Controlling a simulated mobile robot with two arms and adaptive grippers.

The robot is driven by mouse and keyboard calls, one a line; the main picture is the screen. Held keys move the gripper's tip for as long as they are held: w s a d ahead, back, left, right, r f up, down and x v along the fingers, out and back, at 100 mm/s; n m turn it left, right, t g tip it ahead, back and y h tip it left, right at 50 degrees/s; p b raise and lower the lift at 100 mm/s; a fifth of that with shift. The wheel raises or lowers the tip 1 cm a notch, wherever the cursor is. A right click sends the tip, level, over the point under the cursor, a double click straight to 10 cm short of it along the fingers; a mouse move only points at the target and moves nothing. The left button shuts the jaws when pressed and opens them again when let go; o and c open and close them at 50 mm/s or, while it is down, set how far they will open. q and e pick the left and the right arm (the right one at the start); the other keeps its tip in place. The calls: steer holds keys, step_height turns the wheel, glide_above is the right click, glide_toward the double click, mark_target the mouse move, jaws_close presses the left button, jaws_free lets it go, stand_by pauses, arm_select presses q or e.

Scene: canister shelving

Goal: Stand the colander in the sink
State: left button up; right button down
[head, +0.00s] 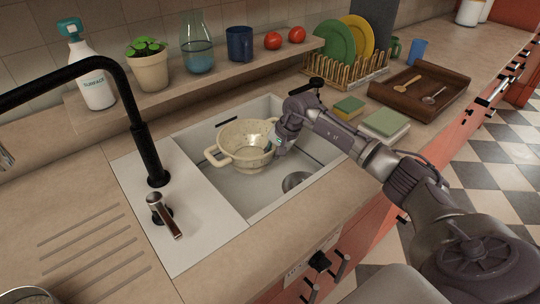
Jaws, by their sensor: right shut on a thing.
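The cream colander (246,142) is upright in the head view, inside the outline of the white sink (213,190). I cannot tell whether its base touches the sink floor. My right gripper (278,140) is shut on the colander's right side, at the rim or handle. The fingers partly hide that side. The colander's left handle (217,157) is free. The round drain (296,181) shows on the sink floor to the right of the colander. My left gripper is not in view.
A black faucet (150,150) and a metal lever (164,214) stand left of the basin. A ledge behind holds a spray bottle (92,70), a potted plant (149,70), a vase, a mug and tomatoes. A dish rack (345,72), sponges and a wooden tray (420,92) are at the right.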

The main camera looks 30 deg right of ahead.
steer(key=shift+f+b, duration=3.45)
steer(key=shift+f, duration=0.9)
steer(key=shift+f+b, duration=0.35)
steer(key=shift+b, duration=0.15)
steer(key=shift+a+f, duration=0.15)
